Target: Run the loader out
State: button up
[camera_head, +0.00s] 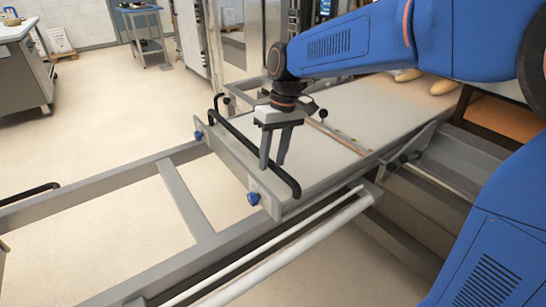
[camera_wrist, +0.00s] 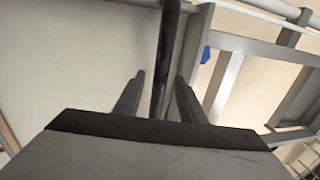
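The loader (camera_head: 375,105) is a long pale belt bed on a grey metal frame, running from the upper right toward the middle of the head view. A black bar handle (camera_head: 232,128) spans its near end plate, which carries blue knobs (camera_head: 253,198). My gripper (camera_head: 274,163) is over this handle with its fingers pointing down. In the wrist view, the handle (camera_wrist: 167,50) runs between the two fingers of my gripper (camera_wrist: 158,78), with gaps visible on both sides. The gripper is open. The far end of the loader is partly hidden by my arm.
Grey rails (camera_head: 100,190) with a crossbar extend out from the loader to the left. Two pale loaf-like pieces (camera_head: 442,88) lie at the bed's far end near a warm-lit opening. A steel counter (camera_head: 22,75) and a small blue-topped table (camera_head: 140,8) stand farther off. Floor between is clear.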

grip_shut()
